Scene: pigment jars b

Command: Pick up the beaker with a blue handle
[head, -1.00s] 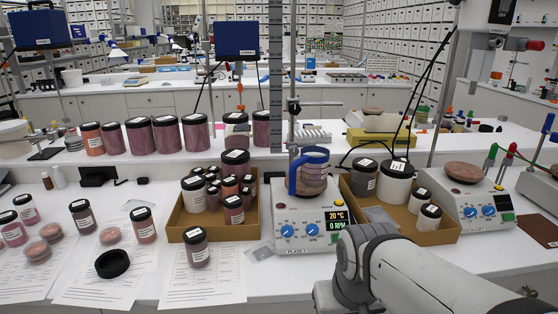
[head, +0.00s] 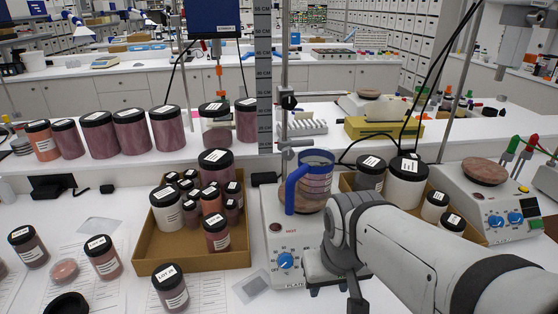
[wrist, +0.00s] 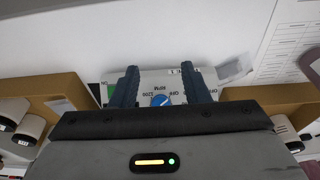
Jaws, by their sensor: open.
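The beaker (head: 316,180) is clear with blue markings and has a large blue handle (head: 292,192) on its left side. It stands upright on the white hotplate stirrer (head: 281,238) in the head view. My arm covers the right part of that stirrer. In the wrist view my gripper (wrist: 164,84) is open, with its two dark fingers apart and nothing between them. The stirrer's front panel with its blue knob (wrist: 161,101) shows behind and between the fingers. The beaker does not show in the wrist view.
A cardboard tray of jars (head: 190,262) stands left of the stirrer, and another tray (head: 346,183) stands right of it. A metal stand (head: 284,85) rises behind the beaker. A second stirrer (head: 500,212) is at the right. Loose jars stand at front left.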

